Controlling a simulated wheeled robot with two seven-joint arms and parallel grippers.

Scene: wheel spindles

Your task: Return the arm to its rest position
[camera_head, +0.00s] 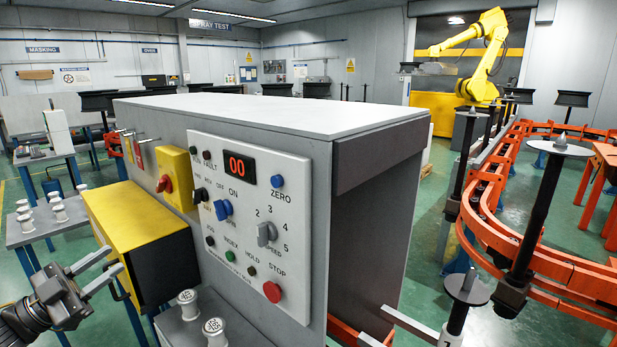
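My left gripper (114,261) is at the lower left of the head view. Its two pale fingers point up and to the right, spread apart with nothing visible between them. The fingertips are close in the picture to the front of the yellow box (137,216); I cannot tell whether they touch it. My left arm comes in from the bottom left corner. My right gripper is out of the picture.
A grey control cabinet (262,103) with a panel (245,185) of knobs and buttons fills the middle. Two white spools (214,331) stand on a ledge below. A blue-legged table (45,223) holds several more. An orange conveyor rail (520,270) with dark spindles curves at right.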

